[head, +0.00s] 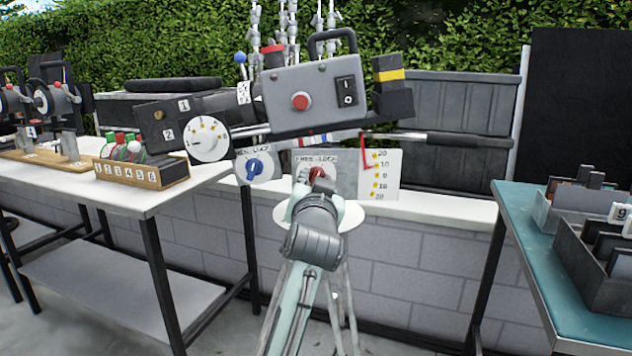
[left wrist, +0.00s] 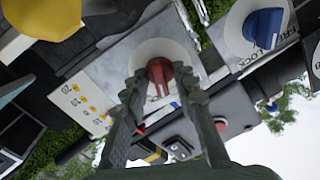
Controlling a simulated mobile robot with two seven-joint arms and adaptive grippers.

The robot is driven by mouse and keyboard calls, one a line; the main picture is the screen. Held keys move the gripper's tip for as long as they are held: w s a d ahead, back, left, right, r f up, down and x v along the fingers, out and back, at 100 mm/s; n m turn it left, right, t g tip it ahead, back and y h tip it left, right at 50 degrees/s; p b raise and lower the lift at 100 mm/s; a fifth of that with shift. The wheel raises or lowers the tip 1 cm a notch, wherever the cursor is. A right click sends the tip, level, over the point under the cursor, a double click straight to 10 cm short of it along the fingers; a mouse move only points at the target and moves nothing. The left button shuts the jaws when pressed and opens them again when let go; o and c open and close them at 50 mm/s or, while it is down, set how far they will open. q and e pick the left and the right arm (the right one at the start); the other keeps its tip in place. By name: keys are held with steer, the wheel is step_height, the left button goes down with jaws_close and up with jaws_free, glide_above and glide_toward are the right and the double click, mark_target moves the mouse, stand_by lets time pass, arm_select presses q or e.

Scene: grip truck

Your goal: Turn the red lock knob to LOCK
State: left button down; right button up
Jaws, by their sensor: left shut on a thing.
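The red lock knob (head: 317,173) sits on a pale round plate below the camera, under a label that seems to read FREE and LOCK. My left gripper (head: 314,188) reaches up to it from below and covers part of it. In the left wrist view the red knob (left wrist: 159,70) lies between the fingertips of my left gripper (left wrist: 163,92), which is shut on it. A white line on the knob shows there, but I cannot tell which word it points at. My right gripper is not in view.
A blue knob (head: 254,169) is just left of the red one. The grey camera box (head: 302,95) and a white dial (head: 208,140) are above. A scale plate (head: 384,174) is to the right. Tables (head: 70,187) (head: 510,232) stand at both sides.

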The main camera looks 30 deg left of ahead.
arm_select(q)
steer(key=shift+r+m, duration=0.15)
steer(key=shift+m, duration=0.85)
steer(key=c, duration=1.6)
jaws_free()
steer(key=shift+o, duration=0.2)
steer(key=v, duration=0.7)
steer(key=shift+s, duration=0.15)
steer(key=shift+d, duration=0.15)
